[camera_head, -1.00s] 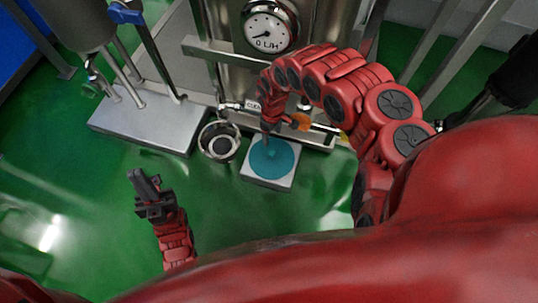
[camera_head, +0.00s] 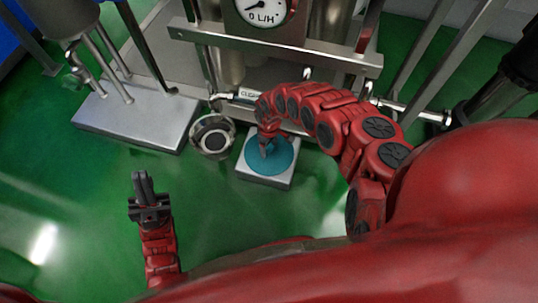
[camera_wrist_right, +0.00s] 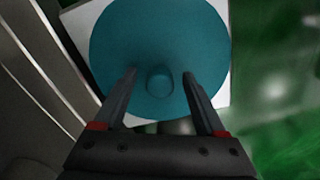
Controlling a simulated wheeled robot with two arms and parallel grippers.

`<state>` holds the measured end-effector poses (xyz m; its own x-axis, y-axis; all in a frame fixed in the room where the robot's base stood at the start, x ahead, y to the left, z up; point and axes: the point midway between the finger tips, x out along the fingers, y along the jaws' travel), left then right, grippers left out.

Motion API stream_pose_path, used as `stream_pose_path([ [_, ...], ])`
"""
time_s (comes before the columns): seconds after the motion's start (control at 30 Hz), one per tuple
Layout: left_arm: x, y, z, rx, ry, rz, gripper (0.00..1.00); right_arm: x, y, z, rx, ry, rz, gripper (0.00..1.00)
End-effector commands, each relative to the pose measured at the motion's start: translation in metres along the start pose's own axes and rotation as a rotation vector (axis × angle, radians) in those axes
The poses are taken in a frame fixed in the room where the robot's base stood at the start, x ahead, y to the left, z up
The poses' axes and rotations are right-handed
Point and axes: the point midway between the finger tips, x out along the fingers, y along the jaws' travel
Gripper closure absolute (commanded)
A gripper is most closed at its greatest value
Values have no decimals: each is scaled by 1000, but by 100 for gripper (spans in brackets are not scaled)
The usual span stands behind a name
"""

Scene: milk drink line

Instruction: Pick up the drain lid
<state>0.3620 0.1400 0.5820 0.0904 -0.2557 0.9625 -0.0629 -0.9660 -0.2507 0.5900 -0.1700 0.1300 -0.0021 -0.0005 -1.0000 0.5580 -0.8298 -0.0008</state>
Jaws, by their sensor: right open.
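The drain lid (camera_head: 283,163) is a round teal disc lying on a square white base on the green floor, in the middle of the head view. In the right wrist view the lid (camera_wrist_right: 185,35) fills the upper middle, with a small round knob (camera_wrist_right: 159,80) on it. My right gripper (camera_wrist_right: 160,78) is open, its two fingers on either side of the knob with gaps showing. In the head view my right gripper hides part of the lid. My left gripper (camera_head: 142,178) is over the floor at the left, away from the lid; its fingers look close together.
A round metal drain fitting (camera_head: 212,136) is just left of the white base (camera_head: 262,178). A steel platform (camera_head: 130,122) is at the left. A steel machine with a gauge (camera_head: 262,8) and a horizontal rail (camera_head: 300,58) stands behind. The floor in front is clear.

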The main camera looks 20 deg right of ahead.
Motion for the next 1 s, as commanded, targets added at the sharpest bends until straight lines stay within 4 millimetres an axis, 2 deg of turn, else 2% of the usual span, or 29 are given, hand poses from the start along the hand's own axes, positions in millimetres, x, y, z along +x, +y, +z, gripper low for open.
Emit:
stream_pose_path([
  [0.03,-3,2,0,-2,1,5,100,6,0,0,0,0,0,27],
  [0.23,-1,1,0,-3,0,5,100,3,0,0,-1,0,0,27],
  [0.63,-1,1,0,-2,0,5,100,3,0,0,0,1,0,99],
  [1.0,-1,1,0,-2,0,5,100,3,0,-1,0,2,1,100],
])
